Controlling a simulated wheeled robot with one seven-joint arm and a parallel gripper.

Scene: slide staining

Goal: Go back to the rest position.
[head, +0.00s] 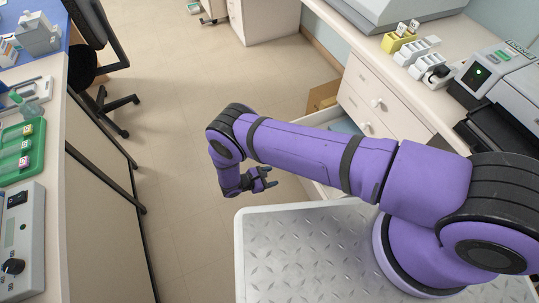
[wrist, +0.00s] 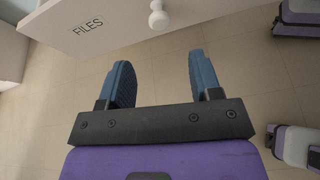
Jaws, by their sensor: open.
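My gripper (head: 266,179) hangs over the floor at the end of my purple arm, left of an open drawer, in the head view. In the wrist view my gripper (wrist: 160,82) is open, its two blue fingers wide apart, with only floor between them. It holds nothing.
An open drawer (head: 322,191) juts from the white cabinet on the right. A drawer front marked FILES with a white knob (wrist: 158,20) is close beyond my fingers. A left bench carries a green tray (head: 34,140). A black chair (head: 88,65) stands behind it. The middle floor is clear.

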